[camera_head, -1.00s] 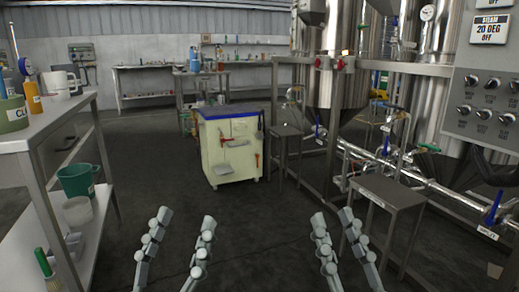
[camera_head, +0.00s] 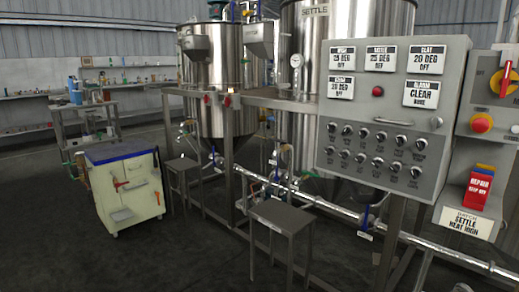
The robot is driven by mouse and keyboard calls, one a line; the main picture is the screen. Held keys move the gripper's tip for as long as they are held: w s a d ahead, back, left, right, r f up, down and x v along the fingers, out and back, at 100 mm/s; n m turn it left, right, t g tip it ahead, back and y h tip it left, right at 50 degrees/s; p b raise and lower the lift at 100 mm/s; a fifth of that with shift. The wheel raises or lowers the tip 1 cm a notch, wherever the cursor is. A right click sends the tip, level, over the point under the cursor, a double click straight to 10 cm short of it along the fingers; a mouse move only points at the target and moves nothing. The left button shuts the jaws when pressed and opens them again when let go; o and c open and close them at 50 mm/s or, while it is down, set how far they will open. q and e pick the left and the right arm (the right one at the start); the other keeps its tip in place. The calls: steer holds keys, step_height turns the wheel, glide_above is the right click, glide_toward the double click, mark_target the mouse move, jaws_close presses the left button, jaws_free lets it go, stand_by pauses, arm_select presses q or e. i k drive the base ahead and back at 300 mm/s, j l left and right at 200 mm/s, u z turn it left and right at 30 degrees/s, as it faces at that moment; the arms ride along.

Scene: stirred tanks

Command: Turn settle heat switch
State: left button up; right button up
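A grey control panel (camera_head: 390,120) hangs at the right, in front of the steel tanks. It carries two rows of black knob switches (camera_head: 376,147); their small labels are too blurred for me to tell which is the settle heat switch. A display reading SETTLE, 25 DEG, OFF (camera_head: 380,59) is at the panel's top middle. The large steel tank behind (camera_head: 310,70) bears a SETTLE sign (camera_head: 315,11). A card (camera_head: 467,224) right of the panel reads BATCH, SETTLE, HEAT HIGH. Neither of my grippers can be made out in view.
A red REPAIR tag block (camera_head: 479,187) is right of the panel. A cream cart (camera_head: 128,188) stands left. Floor at front left is clear.

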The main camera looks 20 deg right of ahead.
mark_target(345, 155)
steer(key=z, duration=1.4)
steer(key=i+j+u, duration=0.1)
steer(key=j+u, duration=0.2)
steer(key=j, duration=0.95)
